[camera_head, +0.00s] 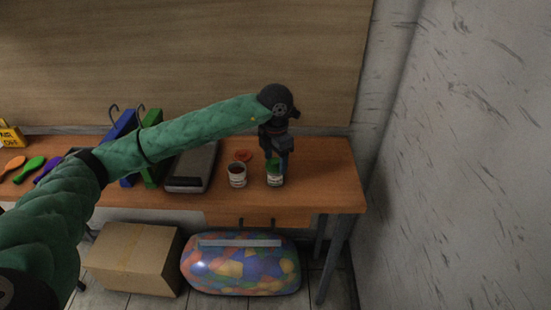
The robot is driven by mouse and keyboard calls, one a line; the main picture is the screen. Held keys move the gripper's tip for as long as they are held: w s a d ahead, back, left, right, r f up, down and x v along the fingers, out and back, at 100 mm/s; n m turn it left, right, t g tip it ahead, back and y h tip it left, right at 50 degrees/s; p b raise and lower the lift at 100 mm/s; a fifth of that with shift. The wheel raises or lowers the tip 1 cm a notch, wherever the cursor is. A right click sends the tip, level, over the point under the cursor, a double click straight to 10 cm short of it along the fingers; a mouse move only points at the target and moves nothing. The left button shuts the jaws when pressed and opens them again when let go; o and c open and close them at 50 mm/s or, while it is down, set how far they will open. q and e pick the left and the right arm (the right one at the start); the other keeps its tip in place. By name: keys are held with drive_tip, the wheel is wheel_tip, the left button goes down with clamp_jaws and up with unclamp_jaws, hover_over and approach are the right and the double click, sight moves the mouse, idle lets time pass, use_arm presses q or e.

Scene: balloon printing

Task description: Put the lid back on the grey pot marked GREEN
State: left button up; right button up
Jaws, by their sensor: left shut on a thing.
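The grey pot with the green label (275,180) stands on the wooden table near its right end. My left gripper (275,156) points down right above this pot and is shut on a green lid (273,163). The lid is at the pot's mouth; I cannot tell whether it is seated or just above. A second grey pot (237,176) stands open to the left, with dark red inside. A red lid (242,155) lies on the table behind it. My right gripper is not in view.
A grey flat machine (191,168) stands left of the pots, with green (152,172) and blue binder-like items (125,135) beyond. The table's right end (330,180) is clear. A box (135,260) and a bag of balls (242,268) lie below.

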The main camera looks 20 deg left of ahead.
use_arm(q)
drive_tip(key=shift+b, duration=0.45)
idle(0.6)
drive_tip(key=o, duration=1)
drive_tip(key=shift+o, duration=0.5)
drive_tip(key=shift+o, duration=1.3)
drive_tip(key=shift+r, duration=0.15)
drive_tip(key=shift+r+p, duration=0.65)
drive_tip(key=shift+r, duration=2.7)
